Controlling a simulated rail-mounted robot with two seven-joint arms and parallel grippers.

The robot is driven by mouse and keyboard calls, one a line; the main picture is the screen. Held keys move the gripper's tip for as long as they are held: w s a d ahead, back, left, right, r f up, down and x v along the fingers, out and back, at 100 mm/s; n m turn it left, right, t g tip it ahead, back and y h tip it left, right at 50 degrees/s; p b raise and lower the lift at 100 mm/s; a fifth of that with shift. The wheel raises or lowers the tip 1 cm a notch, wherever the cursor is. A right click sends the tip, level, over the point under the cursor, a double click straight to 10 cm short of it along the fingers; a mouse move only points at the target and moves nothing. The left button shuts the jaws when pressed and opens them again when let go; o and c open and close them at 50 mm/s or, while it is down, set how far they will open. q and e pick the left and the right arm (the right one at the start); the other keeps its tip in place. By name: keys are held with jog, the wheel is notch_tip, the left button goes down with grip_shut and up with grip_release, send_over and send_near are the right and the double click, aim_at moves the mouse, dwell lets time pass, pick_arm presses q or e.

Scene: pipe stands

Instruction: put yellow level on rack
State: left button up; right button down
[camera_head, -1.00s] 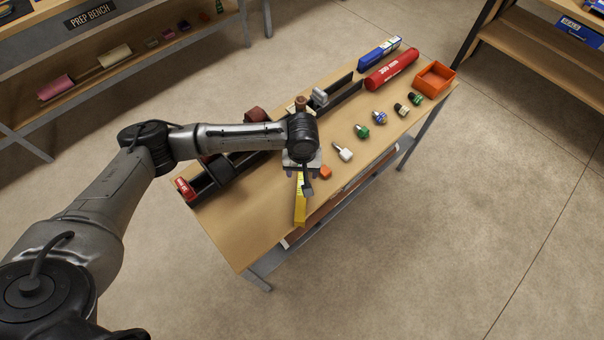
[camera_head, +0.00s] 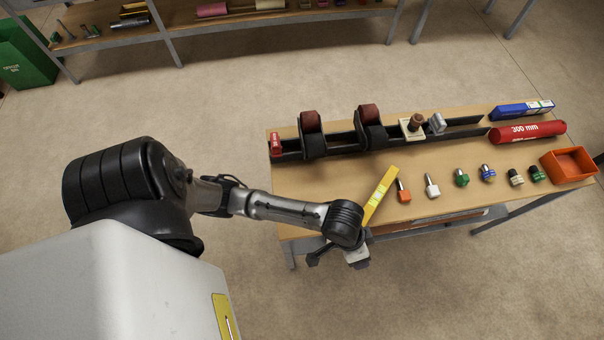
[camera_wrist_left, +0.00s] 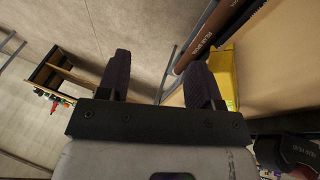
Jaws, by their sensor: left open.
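The yellow level (camera_head: 381,194) lies slanted on the wooden workbench (camera_head: 325,187), with its lower end near the front edge. It also shows in the left wrist view (camera_wrist_left: 223,72), partly behind the right-hand finger. My left gripper (camera_head: 338,258) is beyond the bench's front edge, to the lower left of the level and apart from it. In the left wrist view its two fingers (camera_wrist_left: 160,75) are spread with nothing between them. No rack is clearly identifiable; a back shelf unit (camera_head: 187,24) holds pipes and small parts. My right gripper is out of view.
A black rail (camera_head: 340,140) with strapped stands runs along the bench's back. Several small fittings (camera_head: 432,187) stand right of the level. Floor in front is clear.

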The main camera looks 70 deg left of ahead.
pick_arm(q)
jog(key=s+a+y, duration=0.3)
jog(key=s+a, duration=0.7)
jog(key=s, duration=0.2)
jog(key=shift+s+f+m+t, duration=0.3)
jog(key=shift+s+t, duration=0.1)
jog(key=shift+d, duration=0.1)
notch_tip(320, 180, up, 30)
jog(key=p, duration=2.9)
jog(key=shift+f+p, duration=0.15)
jog(key=shift+p, duration=0.2)
